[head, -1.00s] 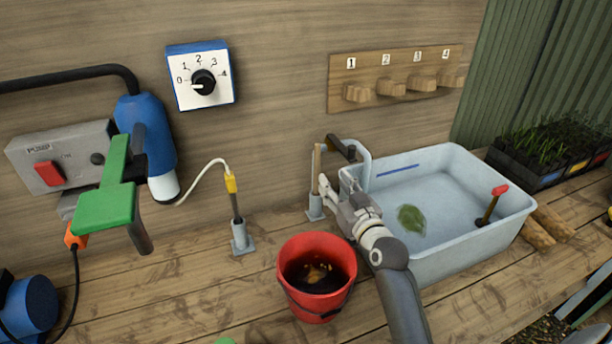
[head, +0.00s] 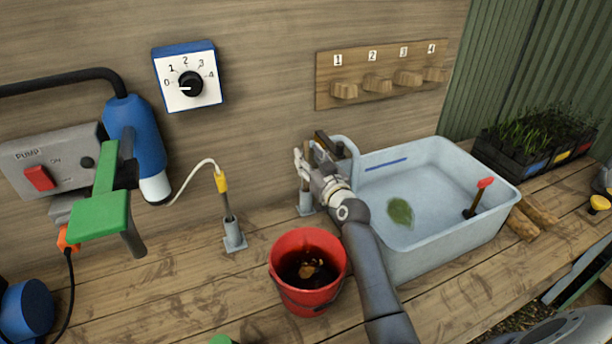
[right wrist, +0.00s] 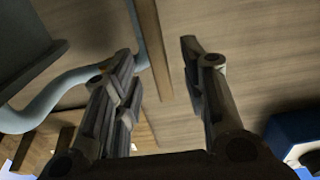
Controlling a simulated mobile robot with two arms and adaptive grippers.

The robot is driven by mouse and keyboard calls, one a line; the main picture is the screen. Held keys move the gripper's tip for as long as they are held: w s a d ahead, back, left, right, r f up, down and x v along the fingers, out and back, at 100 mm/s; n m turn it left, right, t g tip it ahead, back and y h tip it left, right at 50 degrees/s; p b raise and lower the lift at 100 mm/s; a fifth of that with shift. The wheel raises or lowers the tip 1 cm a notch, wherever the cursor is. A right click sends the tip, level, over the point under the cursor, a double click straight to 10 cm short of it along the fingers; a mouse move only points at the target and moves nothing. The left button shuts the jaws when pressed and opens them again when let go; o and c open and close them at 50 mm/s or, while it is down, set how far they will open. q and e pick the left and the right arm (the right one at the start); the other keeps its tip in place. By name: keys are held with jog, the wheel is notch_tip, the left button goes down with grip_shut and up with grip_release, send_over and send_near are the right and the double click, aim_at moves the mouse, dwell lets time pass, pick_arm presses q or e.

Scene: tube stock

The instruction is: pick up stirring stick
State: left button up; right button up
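The stirring stick (head: 306,151) is a thin wooden rod standing upright in a small grey holder (head: 306,205) beside the basin, partly hidden by my right gripper. My right gripper (head: 304,163) is at the stick's upper part. In the right wrist view the stick (right wrist: 153,45) runs down between the two spread fingers (right wrist: 162,82), with a gap to the right finger. It is nearer the left finger; whether it touches that finger I cannot tell. My left gripper is not in view.
A red bucket (head: 276,268) with dark liquid stands in front of the holder. A pale basin (head: 440,235) of water is right of it. A second holder (head: 234,237) with a yellow-tipped probe (head: 222,182) stands to the left. The wooden wall is close behind.

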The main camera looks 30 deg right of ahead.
jog(key=shift+w, duration=0.55)
grip_shut()
jog(key=shift+r, duration=0.1)
